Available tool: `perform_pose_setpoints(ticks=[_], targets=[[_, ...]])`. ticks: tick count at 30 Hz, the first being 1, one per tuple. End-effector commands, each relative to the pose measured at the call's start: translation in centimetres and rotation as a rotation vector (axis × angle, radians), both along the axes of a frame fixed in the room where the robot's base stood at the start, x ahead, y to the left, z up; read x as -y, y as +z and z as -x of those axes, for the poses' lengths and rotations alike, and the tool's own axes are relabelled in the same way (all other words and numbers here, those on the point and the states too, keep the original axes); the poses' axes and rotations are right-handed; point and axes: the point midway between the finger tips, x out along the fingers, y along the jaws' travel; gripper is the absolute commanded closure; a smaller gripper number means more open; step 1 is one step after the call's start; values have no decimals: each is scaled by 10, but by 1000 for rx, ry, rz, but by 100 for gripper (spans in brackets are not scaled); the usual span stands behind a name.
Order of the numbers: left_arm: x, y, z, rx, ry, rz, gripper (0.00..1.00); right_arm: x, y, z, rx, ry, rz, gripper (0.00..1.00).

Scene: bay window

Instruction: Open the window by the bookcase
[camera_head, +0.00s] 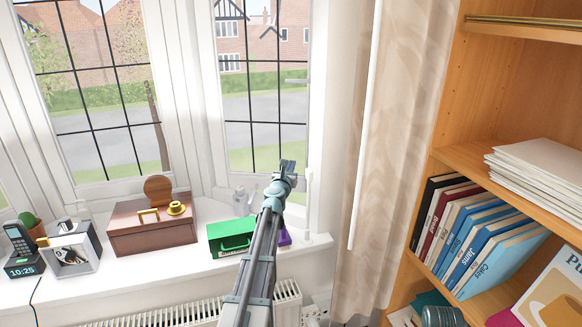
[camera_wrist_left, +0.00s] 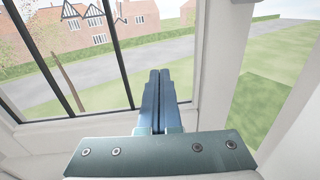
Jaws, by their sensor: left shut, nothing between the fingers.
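The window by the bookcase (camera_head: 265,125) is the narrow pane with dark bars at the middle of the head view, left of the curtain. Its barred pane (camera_wrist_left: 110,65) also fills the left of the left wrist view. Right of its white upright, a strip of lawn without bars shows between white frame parts; I cannot tell for sure whether this is an open gap. My left gripper (camera_head: 288,168) is shut and empty, in front of the pane's lower right part. Its closed fingers (camera_wrist_left: 158,100) point toward the window's right side. Contact is unclear. My right gripper is out of view.
On the sill stand a brown box (camera_head: 152,222), a green box (camera_head: 230,236), a clock (camera_head: 22,262) and a grey open-fronted box (camera_head: 75,248). A curtain (camera_head: 385,120) hangs between window and bookcase (camera_head: 445,140). A radiator (camera_head: 180,316) is below.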

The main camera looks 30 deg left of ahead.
Motion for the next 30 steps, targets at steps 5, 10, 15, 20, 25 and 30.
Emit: perform_pose_setpoints(ticks=[5, 10, 15, 20, 25, 30], targets=[[8, 0, 15, 0, -1, 0, 100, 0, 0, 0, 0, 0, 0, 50], [21, 0, 39, 0, -4, 0, 100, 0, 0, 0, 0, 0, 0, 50], [36, 0, 75, 0, -4, 0, 100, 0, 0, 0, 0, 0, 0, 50], [50, 0, 105, 0, -4, 0, 100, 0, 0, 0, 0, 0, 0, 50], [57, 0, 121, 0, -4, 0, 100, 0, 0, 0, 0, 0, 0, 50], [57, 0, 122, 0, -4, 0, 100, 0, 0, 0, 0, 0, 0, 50]])
